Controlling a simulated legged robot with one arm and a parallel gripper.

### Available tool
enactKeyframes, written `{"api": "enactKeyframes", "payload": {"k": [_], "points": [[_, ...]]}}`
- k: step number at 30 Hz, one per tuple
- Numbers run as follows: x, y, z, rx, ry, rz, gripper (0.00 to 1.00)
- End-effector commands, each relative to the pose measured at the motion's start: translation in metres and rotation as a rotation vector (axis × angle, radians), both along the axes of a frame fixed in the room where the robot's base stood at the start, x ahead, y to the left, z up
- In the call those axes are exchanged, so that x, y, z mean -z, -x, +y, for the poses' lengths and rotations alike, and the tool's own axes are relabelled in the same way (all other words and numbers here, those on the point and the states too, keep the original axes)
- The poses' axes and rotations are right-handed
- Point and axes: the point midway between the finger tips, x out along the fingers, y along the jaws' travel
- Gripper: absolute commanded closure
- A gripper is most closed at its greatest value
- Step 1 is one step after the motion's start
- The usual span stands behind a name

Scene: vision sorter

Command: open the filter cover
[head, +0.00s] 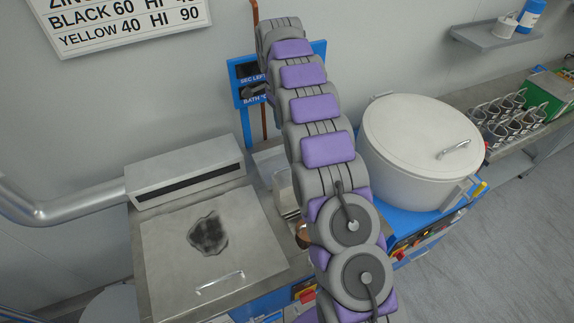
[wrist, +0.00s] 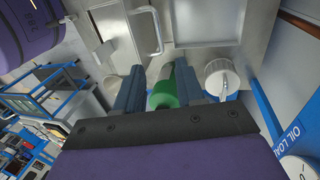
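In the head view a flat steel cover (head: 212,262) with a dark stain and a bar handle (head: 220,284) lies on the machine at left. I cannot tell if it is the filter cover. The wrist view shows a metal panel (wrist: 110,22) with a bar handle (wrist: 150,32), ahead of my gripper. My gripper (wrist: 157,84) has its two fingers apart. A green part with a grey stem (wrist: 165,95) shows between them; I cannot tell whether they touch it. A white round knob (wrist: 221,78) is just right of the fingers. The head view does not show my gripper clearly.
A large white round lidded drum (head: 415,145) stands right of my arm. A blue-framed display (head: 246,84) is behind the arm. A shelf (head: 500,36) and a rack of metal cups (head: 500,115) are farther right. Open floor (head: 500,230) lies at lower right.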

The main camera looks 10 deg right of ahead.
Motion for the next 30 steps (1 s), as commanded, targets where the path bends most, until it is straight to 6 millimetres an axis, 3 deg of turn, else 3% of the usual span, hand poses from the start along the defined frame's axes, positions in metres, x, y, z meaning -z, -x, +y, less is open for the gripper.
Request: {"api": "enactKeyframes", "payload": {"k": [11,24,30], "points": [[0.047,0.012,-0.002,-0.001,-0.001,0.006,0.62],[0.118,0.029,-0.006,0.001,-0.002,0.006,0.62],[0.133,0.032,-0.006,0.000,-0.001,0.003,0.62]]}}
